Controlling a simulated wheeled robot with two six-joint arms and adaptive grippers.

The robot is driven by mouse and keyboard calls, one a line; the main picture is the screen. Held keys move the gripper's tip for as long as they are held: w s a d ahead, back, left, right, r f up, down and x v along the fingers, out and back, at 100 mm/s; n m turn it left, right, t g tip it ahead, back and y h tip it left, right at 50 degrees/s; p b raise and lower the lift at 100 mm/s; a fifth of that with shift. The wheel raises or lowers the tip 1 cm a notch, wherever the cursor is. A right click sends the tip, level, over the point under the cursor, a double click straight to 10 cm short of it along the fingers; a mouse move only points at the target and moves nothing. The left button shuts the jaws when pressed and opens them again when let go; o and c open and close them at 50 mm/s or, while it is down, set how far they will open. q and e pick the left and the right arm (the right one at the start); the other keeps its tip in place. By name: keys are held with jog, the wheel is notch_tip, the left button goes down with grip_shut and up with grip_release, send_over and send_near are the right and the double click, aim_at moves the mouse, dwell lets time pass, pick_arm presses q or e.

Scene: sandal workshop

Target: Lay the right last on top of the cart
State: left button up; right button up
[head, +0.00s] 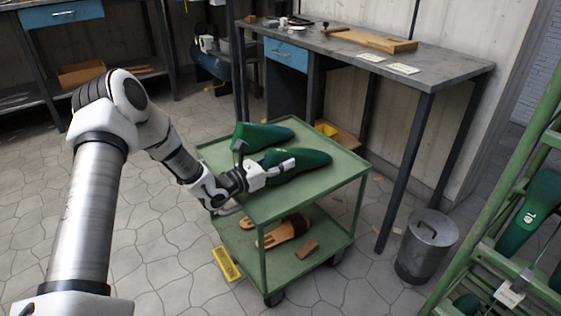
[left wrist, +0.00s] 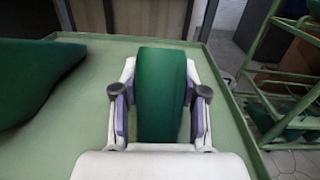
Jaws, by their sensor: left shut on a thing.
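The green cart (head: 335,180) stands in the middle of the head view. Two dark green lasts are at its top tray. My left gripper (head: 272,174) is shut on the nearer last (head: 308,163), with one finger on each side. In the left wrist view this last (left wrist: 161,85) fills the space between the fingers (left wrist: 160,100). It lies level at the tray's surface; I cannot tell if it touches. The other last (head: 262,135) lies behind it, and shows at the left in the wrist view (left wrist: 35,75). I cannot read which is the right last. My right gripper is not in view.
The cart's lower shelf (head: 290,268) holds sandal pieces (head: 285,230). A grey workbench (head: 440,75) stands behind. A metal bin (head: 427,245) and a green rack (head: 470,255) with more lasts are at the right. The cart top's near and right parts are bare.

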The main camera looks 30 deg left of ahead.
aim_at(266, 168)
pick_arm(q)
jog(key=o, duration=1.2)
jog(key=shift+s, duration=0.1)
jog(key=v, duration=0.7)
jog(key=shift+a+r, duration=0.1)
jog(key=shift+s, duration=0.15)
